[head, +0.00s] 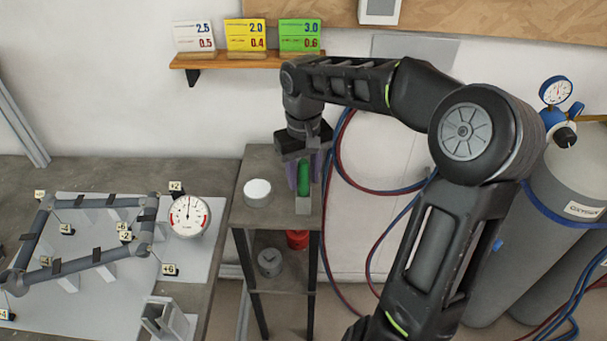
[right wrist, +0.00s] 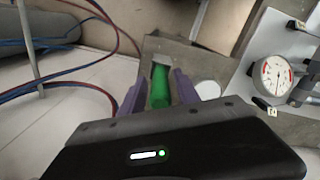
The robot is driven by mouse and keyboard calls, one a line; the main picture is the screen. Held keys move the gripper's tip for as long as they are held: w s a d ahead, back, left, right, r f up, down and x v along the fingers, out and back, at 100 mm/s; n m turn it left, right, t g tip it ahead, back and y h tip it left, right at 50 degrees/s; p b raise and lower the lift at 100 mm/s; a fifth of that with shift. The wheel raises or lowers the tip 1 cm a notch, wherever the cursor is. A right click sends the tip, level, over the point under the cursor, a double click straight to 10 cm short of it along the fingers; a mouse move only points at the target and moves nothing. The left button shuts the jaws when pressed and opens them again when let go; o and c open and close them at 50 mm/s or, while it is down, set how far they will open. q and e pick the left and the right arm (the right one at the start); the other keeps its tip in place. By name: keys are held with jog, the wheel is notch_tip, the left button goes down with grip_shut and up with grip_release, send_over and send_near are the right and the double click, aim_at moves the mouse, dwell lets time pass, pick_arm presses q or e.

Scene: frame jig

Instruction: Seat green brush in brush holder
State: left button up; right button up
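The green brush (head: 304,176) is on the small grey stand at the centre. In the right wrist view the green brush (right wrist: 160,88) shows as a green cylinder between my fingers. A small light grey block, seemingly the brush holder (head: 303,206), is directly at the brush's lower end; I cannot tell how the brush sits in it. My right gripper (head: 304,172) points down over the stand with its purple fingers on either side of the brush. The right wrist view shows gaps between the fingers (right wrist: 157,92) and the brush. My left gripper is out of view.
A white round-topped object (head: 257,192) stands left of the brush on the stand (head: 240,216). The workbench (head: 210,262) at left carries a pipe frame and a dial gauge (head: 189,216). Hoses (head: 372,192) and gas cylinders (head: 570,200) are at right. A card shelf (head: 232,61) hangs above.

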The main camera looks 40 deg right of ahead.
aim_at(303, 162)
jog(key=shift+o, duration=0.7)
notch_tip(303, 162, up, 8)
jog(key=shift+f, duration=0.1)
dwell(0.8)
